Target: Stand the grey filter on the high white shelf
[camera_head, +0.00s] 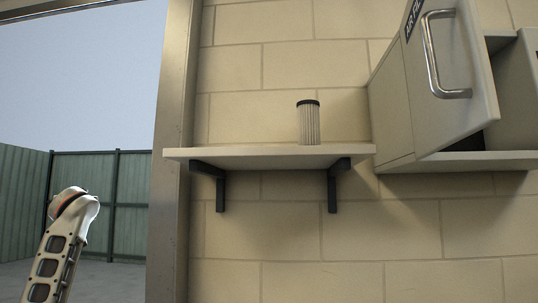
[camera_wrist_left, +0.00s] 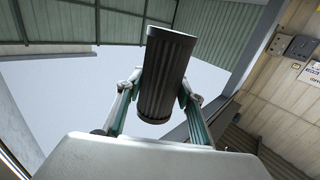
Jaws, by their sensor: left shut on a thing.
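The high white shelf (camera_head: 240,155) is fixed to the block wall on two black brackets in the head view. A pale pleated filter with a black cap (camera_head: 309,124) stands upright on it, right of its middle. In the left wrist view a dark grey ribbed cylinder (camera_wrist_left: 168,62), which looks like the grey filter, is between the fingers of my left gripper (camera_wrist_left: 162,98). The gripper is shut on it, apart from any surface that I can see. In the head view only a link of my left arm shows, at the lower left; the left gripper is out of that picture. My right gripper is in neither view.
A wall cabinet (camera_head: 390,115) with its door (camera_head: 450,85) swung open stands right of the shelf. The door has a metal handle (camera_head: 432,55). A metal post (camera_head: 172,90) rises at the shelf's left end. The shelf's left half is clear.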

